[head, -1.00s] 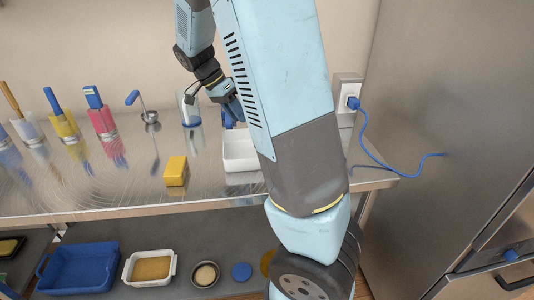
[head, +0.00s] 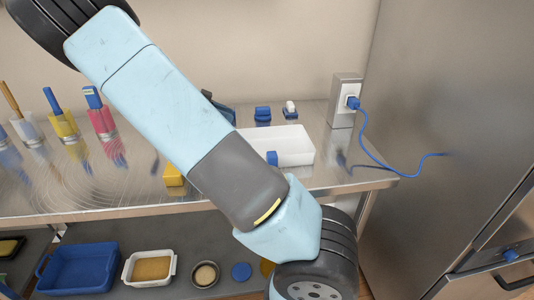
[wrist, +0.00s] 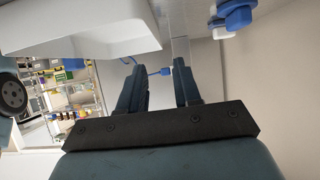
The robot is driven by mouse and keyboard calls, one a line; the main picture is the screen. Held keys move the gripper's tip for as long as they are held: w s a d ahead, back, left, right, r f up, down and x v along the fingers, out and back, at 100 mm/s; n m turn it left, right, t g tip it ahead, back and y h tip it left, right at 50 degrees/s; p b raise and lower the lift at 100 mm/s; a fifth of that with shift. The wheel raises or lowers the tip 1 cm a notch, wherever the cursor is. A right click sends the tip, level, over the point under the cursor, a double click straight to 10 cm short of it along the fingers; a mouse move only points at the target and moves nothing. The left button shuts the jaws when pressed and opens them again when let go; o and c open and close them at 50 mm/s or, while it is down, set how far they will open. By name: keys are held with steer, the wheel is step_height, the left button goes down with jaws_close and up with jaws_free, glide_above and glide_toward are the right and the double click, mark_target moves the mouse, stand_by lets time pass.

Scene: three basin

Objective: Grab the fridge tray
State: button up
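The fridge tray, a white rectangular tray (head: 298,150), sits on the steel counter in the head view. My arm hides its left part. What looks like the same white tray (wrist: 80,28) fills the upper left of the wrist view, its corner near the left finger. My gripper (wrist: 160,85) shows two dark fingers spread apart, with nothing clearly held between them. The tray is beyond the fingers and not between them. In the head view the fingers are hidden behind my arm.
A socket box (head: 345,100) with a blue cord (head: 375,155) stands at the right, by the steel fridge (head: 450,110).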

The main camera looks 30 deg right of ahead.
mark_target(268, 147)
steer(key=x, duration=0.7)
steer(key=shift+s+d+f, duration=0.15)
steer(key=shift+d, duration=0.2)
steer(key=shift+x, duration=2.55)
steer(key=shift+s, duration=0.15)
jaws_close()
